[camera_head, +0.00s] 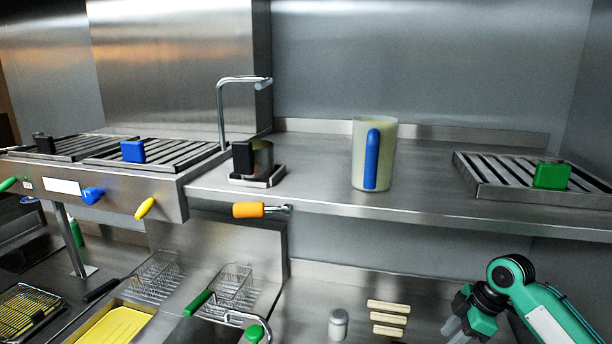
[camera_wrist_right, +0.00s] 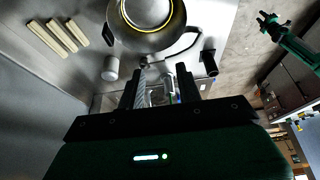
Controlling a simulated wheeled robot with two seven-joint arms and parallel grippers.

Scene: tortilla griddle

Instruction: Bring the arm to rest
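My right gripper (camera_head: 456,329) hangs at the lower right of the head view, above the lower counter, with its arm coming in from the right. In the right wrist view its two dark fingers (camera_wrist_right: 160,88) stand apart, so it is open. A shiny, see-through shape (camera_wrist_right: 159,91) shows between the fingers. I cannot tell whether it is between them or lies beyond, and no grip on it shows. What looks like my left arm, green, with its gripper (camera_wrist_right: 266,22), shows small at the upper right of the right wrist view. Its fingers are too small to read.
The steel shelf (camera_head: 310,190) carries a cream pitcher (camera_head: 359,155) with a blue handle. A round pan (camera_wrist_right: 178,38) shows in the wrist view. Wire baskets (camera_head: 236,287) sit lower left.

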